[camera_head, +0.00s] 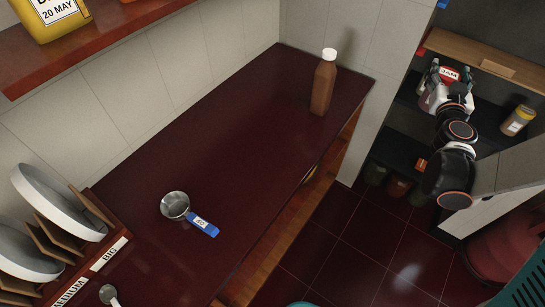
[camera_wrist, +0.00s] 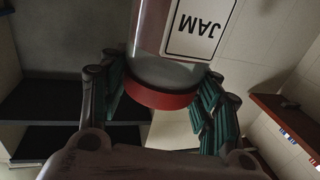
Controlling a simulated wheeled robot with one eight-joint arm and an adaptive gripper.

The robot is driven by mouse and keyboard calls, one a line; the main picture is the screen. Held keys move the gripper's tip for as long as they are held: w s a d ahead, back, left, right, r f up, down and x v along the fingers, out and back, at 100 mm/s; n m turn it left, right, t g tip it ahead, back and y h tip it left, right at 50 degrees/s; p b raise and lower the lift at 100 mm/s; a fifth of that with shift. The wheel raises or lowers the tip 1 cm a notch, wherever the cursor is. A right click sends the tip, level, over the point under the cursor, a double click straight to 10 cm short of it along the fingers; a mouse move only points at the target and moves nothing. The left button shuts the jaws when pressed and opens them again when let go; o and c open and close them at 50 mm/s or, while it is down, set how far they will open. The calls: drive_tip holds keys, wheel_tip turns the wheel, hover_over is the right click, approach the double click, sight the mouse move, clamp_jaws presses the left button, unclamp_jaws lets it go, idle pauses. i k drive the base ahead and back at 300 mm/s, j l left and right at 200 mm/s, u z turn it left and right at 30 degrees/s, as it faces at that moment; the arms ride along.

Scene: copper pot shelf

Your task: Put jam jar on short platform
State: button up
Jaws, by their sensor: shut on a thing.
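The jam jar (camera_head: 449,74) is held in my gripper (camera_head: 440,90) at the upper right of the head view, in front of the dark shelves. In the wrist view the jar (camera_wrist: 178,52) fills the top middle, its white JAM label upside down there and its red lid (camera_wrist: 160,95) towards the camera. The teal-padded fingers of my gripper (camera_wrist: 165,85) are closed on both sides of the jar near the lid. I cannot tell for certain which surface is the short platform; a small pale block (camera_head: 497,68) sits on the wooden shelf behind.
Dark shelves (camera_head: 490,135) stand behind my arm, with a yellow-labelled jar (camera_head: 517,120) and several dark jars lower down. A wooden shelf (camera_head: 470,52) runs above. The dark red counter (camera_head: 250,130) holds a brown bottle (camera_head: 324,82) and a measuring cup (camera_head: 176,205).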

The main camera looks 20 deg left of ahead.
sight(345, 87)
drive_tip(key=k+u, duration=0.1)
drive_tip(key=u, duration=1.3)
drive_tip(key=l+u, duration=0.35)
drive_tip(key=l, duration=0.2)
drive_tip(key=k+l+u, duration=0.1)
drive_tip(key=l+u, duration=0.2)
drive_tip(key=l, duration=0.25)
drive_tip(key=k+l+u, duration=0.1)
drive_tip(key=l+u, duration=0.25)
drive_tip(key=l, duration=0.15)
drive_tip(key=k+l, duration=0.1)
drive_tip(key=l, duration=0.3)
drive_tip(key=k+l, duration=0.15)
drive_tip(key=l, duration=0.25)
